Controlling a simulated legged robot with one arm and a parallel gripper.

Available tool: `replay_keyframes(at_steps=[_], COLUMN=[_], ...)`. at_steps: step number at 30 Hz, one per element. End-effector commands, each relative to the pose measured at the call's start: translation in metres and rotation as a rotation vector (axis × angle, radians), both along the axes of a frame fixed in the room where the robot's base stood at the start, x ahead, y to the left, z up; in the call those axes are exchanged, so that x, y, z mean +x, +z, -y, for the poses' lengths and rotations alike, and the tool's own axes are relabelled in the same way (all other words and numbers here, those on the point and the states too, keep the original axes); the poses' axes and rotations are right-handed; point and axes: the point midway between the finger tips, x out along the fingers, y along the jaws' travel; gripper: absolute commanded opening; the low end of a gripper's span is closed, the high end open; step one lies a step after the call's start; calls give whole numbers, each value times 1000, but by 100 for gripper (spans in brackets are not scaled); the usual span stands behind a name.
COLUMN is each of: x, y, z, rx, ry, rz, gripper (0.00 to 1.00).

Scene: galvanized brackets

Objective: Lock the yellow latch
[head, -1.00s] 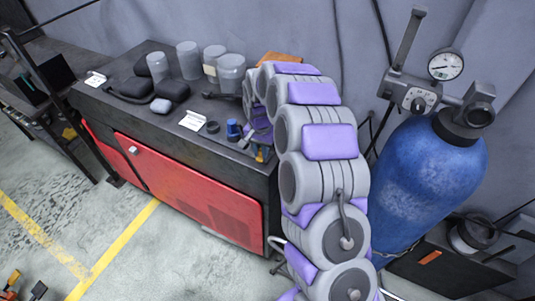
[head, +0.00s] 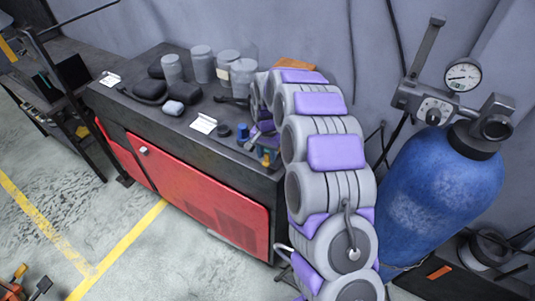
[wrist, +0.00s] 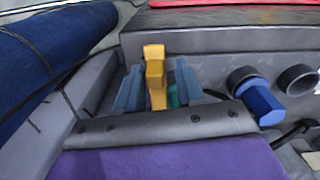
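The yellow latch (wrist: 155,75) stands upright in the middle of the wrist view, with a block-like top. It shows as a small yellow patch in the head view (head: 266,160), at the bench's right front corner beside my gripper. The two blue-grey fingers of my gripper (wrist: 158,88) are on either side of the latch in the wrist view. They are apart, with a gap visible on the right side. Contact on the left side is hard to tell. The latch's lower part is hidden behind my wrist.
The dark bench (head: 190,126) has red doors (head: 205,190). A blue cylindrical piece (wrist: 262,103) and dark rings (wrist: 297,79) lie right of my gripper in the wrist view. Clear jars (head: 203,64) and dark pouches stand farther back. A blue gas cylinder (head: 440,195) stands right of my arm.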

Motion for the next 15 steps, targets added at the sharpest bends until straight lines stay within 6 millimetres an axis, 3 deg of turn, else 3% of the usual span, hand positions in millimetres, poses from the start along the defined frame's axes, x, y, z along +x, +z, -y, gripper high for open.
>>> replay_keyframes(at_steps=[10, 15], x=[-2, -1], y=[1, 19], z=[1, 1], rx=[-1, 0], ry=[-1, 0], rz=[-3, 1], gripper=[45, 45])
